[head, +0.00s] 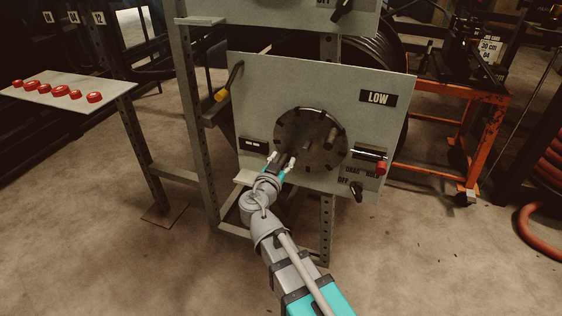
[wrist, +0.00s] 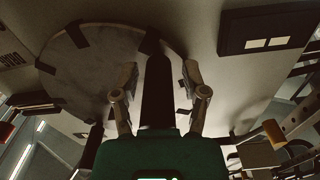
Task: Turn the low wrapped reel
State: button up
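The LOW panel (head: 385,130) carries a round dark disc (head: 312,128) with dark tabs around its rim and pegs on its face. The disc also shows at upper left in the wrist view (wrist: 85,65). My gripper (head: 281,159) is at the disc's lower left edge. In the wrist view my gripper (wrist: 159,75) is open, with a finger on each side of a dark bar (wrist: 157,95). A narrow gap shows between the bar and each finger. The bar's far end meets the disc's rim area. The black reel (head: 375,55) is partly hidden behind the panel.
A red button (head: 381,168) and a black OFF knob (head: 356,190) sit at the panel's lower right. A yellow-ended lever (head: 222,95) is at its left. A small display (head: 253,145) is left of the disc. A shelf with red caps (head: 60,91) stands left.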

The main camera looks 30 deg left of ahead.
jog(key=shift+s, duration=0.1)
dwell(0.3)
jog(key=s+d, duration=0.2)
jog(key=s, duration=0.9)
jog(key=shift+s, duration=0.35)
jog(key=w+d+f+m+g+h+p, duration=0.1)
jog(key=w+d+f+g+h+p, duration=0.15)
jog(key=w+d, duration=0.4)
jog(key=w+d+f+g+h+p, duration=0.1)
jog(key=w+d+g+h, duration=0.2)
jog(key=d, duration=0.7)
jog(key=w+d+f+m+g+h+p, duration=0.1)
jog(key=w+d+g+h+p, duration=0.15)
jog(key=w+d, duration=0.4)
jog(key=s+d+g+y+p, duration=0.2)
jog(key=d+g, duration=0.3)
jog(key=d, duration=0.8)
jog(key=s+d+n+g+y+p, duration=0.1)
jog(key=d+g+p, duration=0.3)
jog(key=d, duration=0.8)
jog(key=shift+s+d+f+g+y+p, duration=0.3)
jog(key=shift+s+d+g+y+p, duration=0.1)
jog(key=shift+s+y+p, duration=0.45)
